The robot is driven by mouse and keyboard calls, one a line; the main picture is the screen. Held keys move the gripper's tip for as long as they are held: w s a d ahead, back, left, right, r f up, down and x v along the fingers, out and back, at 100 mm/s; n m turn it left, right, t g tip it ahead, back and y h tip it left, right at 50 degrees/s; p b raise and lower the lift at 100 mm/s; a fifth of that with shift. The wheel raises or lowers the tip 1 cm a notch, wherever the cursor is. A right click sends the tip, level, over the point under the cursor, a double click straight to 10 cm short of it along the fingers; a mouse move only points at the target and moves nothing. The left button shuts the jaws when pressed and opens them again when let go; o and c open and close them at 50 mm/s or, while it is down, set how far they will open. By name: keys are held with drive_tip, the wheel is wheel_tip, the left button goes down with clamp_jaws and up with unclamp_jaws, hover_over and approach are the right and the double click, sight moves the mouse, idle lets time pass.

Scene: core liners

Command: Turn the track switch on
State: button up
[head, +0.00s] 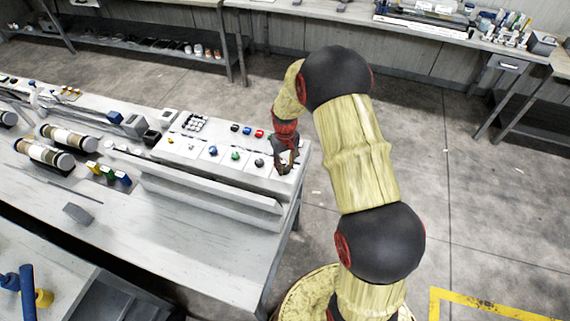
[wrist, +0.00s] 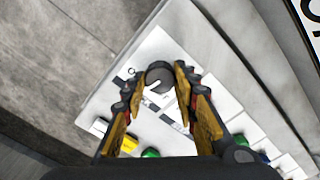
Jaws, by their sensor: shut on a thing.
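A round dark grey knob (wrist: 158,74) stands on the white control panel (wrist: 152,48), near its end, in the wrist view. I take it to be the track switch, but no label is readable. My gripper (wrist: 160,70) is over the panel with one finger on each side of this knob, shut on it. In the head view my gripper (head: 286,165) reaches down at the right end of the panel (head: 185,152), and it mostly hides the knob there. I cannot tell from these views which position the knob is turned to.
Other controls stand on the panel: a dark knob (head: 259,162), a green one (head: 236,155), a blue one (head: 213,151) and a red button (head: 259,133). A raised ledge (head: 215,187) runs along its front. Open floor (head: 480,190) lies to the right.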

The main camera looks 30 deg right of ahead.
sight(285, 167)
drive_tip(key=m, duration=0.5)
drive_tip(key=shift+m+p, duration=0.3)
drive_tip(key=shift+p, duration=0.05)
idle(0.3)
drive_tip(key=o, duration=1.1)
drive_tip(key=shift+o, duration=0.2)
drive_tip(key=shift+r, duration=0.1)
wheel_tip(285, 167, up, 12)
idle(0.3)
